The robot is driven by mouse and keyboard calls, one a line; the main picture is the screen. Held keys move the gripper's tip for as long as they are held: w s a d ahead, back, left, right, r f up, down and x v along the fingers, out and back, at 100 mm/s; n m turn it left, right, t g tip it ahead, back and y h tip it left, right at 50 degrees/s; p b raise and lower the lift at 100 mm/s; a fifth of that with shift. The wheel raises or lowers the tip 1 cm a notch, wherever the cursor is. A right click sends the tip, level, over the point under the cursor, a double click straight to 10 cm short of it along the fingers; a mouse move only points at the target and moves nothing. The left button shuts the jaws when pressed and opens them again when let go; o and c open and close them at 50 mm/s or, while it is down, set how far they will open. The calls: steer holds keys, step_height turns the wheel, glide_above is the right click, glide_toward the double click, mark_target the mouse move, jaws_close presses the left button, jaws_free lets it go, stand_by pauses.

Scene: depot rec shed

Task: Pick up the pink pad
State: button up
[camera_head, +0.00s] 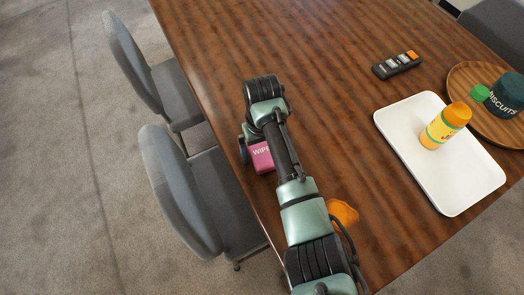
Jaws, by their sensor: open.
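A pink pack (262,157) with white lettering, of which "WIP" is readable, sits near the left edge of the wooden table. It is the only pink thing I see, and my arm covers part of it. My gripper (247,146) is at the end of the arm, just at the upper left of the pink pack. My wrist and forearm hide most of it. It looks open, but I cannot tell whether its fingers touch the pack or stand around it.
An orange item (343,212) lies beside my forearm. A white tray (462,200) holds an orange-and-yellow bottle (446,125). A remote (397,65) lies behind. Grey chairs (185,190) line the left edge.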

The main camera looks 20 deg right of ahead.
steer(key=c, duration=1.2)
step_height(320, 180, up, 10)
steer(key=shift+r+p, duration=0.1)
steer(key=shift+p, duration=0.35)
steer(key=shift+c, duration=0.2)
